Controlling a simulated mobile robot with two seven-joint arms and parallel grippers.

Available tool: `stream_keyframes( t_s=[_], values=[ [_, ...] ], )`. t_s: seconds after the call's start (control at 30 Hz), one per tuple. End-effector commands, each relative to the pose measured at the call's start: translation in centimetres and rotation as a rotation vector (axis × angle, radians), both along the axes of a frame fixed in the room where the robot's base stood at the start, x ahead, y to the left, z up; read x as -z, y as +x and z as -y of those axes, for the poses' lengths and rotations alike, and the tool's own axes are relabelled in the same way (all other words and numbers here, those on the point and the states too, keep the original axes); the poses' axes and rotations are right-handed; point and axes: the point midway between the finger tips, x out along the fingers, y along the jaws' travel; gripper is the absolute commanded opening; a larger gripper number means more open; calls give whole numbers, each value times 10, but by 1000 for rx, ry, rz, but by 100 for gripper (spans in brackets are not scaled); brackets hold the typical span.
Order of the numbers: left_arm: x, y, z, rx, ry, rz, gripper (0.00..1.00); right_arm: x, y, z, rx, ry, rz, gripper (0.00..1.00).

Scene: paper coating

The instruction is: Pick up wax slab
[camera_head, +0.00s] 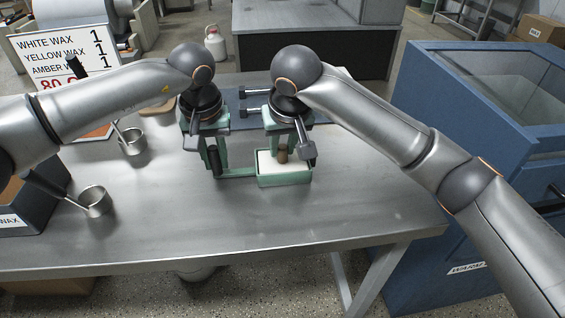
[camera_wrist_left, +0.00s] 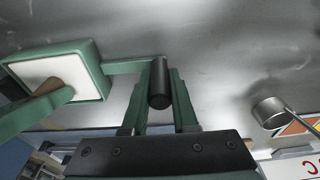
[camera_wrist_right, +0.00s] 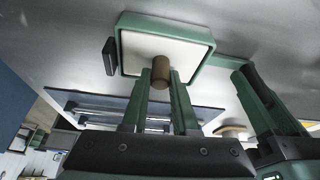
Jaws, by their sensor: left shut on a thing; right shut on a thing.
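A white slab (camera_head: 270,168) lies inside a green tray (camera_head: 284,182) on the metal table. A brown knob (camera_wrist_right: 161,68) stands up from the slab's face. My right gripper (camera_head: 283,153) is over the tray, and in the right wrist view its fingers (camera_wrist_right: 160,85) are shut on the brown knob. A green bar joins the tray to a black handle (camera_wrist_left: 160,85). My left gripper (camera_head: 212,163) is left of the tray, its fingers shut on this black handle. Tray and slab look level; whether they touch the table is hard to tell.
Metal ladles (camera_head: 133,142) and (camera_head: 95,202) stand on the left. A blue mat (camera_head: 240,108) with dark tools lies behind the grippers. A wax sign (camera_head: 65,55) stands back left. A blue cabinet (camera_head: 425,110) is on the right. The table's front is clear.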

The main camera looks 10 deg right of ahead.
Motion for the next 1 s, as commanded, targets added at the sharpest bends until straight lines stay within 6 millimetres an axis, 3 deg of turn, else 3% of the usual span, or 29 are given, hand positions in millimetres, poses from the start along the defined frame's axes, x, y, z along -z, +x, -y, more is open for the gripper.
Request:
stream_keyframes(
  t_s=[0.63, 1.0],
  values=[
    [0, 0, 0, 1, 0, -1, 0, -5, 0, 0, 0, 1, 3, 0],
    [1, 0, 0, 1, 1, -2, 0, -73, 0, -1, -1, 3, 5, 0]
  ],
)
